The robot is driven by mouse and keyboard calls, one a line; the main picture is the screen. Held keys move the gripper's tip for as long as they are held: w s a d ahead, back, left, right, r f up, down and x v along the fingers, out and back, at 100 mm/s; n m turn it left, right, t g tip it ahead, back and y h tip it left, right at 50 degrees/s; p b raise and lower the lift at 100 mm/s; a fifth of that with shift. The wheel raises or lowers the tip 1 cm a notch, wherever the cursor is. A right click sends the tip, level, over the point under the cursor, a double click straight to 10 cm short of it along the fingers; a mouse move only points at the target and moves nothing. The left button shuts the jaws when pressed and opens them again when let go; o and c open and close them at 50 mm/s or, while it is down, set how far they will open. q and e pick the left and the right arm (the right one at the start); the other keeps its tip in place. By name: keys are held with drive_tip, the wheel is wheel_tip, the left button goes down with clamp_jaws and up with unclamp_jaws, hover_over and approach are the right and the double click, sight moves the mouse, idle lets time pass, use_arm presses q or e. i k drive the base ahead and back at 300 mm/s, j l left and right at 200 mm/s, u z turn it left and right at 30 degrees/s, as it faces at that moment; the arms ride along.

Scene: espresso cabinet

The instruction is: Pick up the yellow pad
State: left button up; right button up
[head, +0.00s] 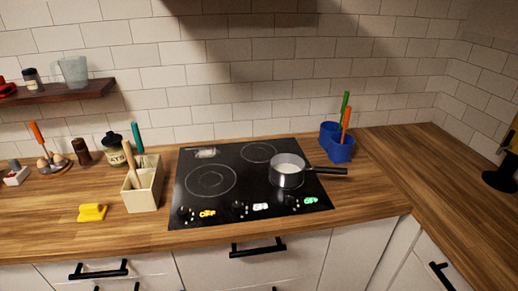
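The yellow pad (92,212) lies on the wooden counter (60,232) at the left, near the counter's front edge. It is a small bright yellow piece, in front of and to the left of the beige utensil box (143,189). Nothing covers it or touches it that I can see. Neither of my grippers shows in the head view.
A black cooktop (225,205) with a small pot (287,172) is right of the box. Jars (113,150) stand behind the pad. Blue cups (341,152) with utensils stand at the back right. A shelf (60,92) hangs above left. Counter around the pad is clear.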

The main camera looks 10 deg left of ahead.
sight(93, 212)
drive_tip(key=u, duration=1.5)
